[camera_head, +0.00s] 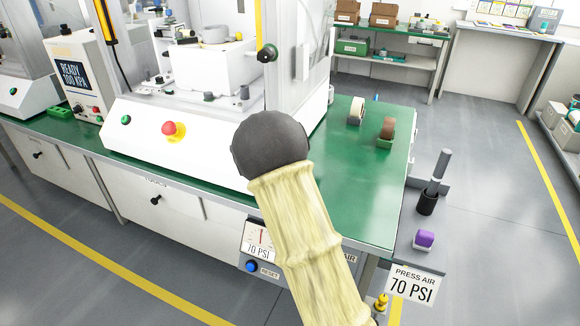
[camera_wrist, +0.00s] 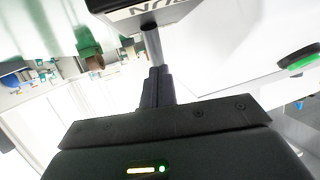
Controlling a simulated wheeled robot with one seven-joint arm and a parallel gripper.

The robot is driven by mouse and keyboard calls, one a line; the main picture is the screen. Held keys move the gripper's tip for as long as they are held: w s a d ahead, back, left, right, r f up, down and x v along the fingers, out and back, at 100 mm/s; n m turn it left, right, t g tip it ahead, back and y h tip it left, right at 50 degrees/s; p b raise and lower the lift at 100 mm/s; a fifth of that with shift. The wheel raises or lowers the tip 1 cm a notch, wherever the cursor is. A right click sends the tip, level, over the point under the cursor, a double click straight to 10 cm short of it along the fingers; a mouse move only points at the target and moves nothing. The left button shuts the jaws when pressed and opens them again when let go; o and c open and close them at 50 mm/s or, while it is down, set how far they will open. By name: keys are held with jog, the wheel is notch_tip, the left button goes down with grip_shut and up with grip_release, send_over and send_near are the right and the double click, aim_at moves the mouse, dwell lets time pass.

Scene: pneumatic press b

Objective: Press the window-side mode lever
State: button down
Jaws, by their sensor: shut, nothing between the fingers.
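In the wrist view my gripper (camera_wrist: 157,72) has its two dark fingers together. Just beyond the fingertips is a short grey rod (camera_wrist: 152,46), in line with them. It rises to a dark block with a white label (camera_wrist: 150,11), whose upside-down letters seem to read RUN. I cannot tell whether the fingertips touch the rod, nor whether this is the window-side mode lever. In the head view the white press (camera_head: 205,130) stands on the green bench, with a red mushroom button (camera_head: 173,129) on its sloped front. My sleeved arm hides my gripper and the press's right front there.
A press air sign (camera_head: 410,286), a purple block (camera_head: 424,239) and a dark cylinder (camera_head: 427,203) are at the bench's right end. Tape rolls (camera_head: 356,111) stand on the green top (camera_head: 335,170). A READY display box (camera_head: 76,75) is at left. Open floor lies to the right.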

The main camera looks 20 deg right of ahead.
jog(key=shift+r+p, duration=0.35)
jog(key=shift+r, duration=0.3)
jog(key=shift+s+a+r+p, duration=0.3)
jog(key=shift+s+r+p, duration=0.1)
jog(key=shift+r+p, duration=0.1)
jog(key=r+p+v, duration=0.2)
jog(key=v, duration=1)
jog(key=shift+d, duration=0.25)
jog(key=shift+w, duration=0.1)
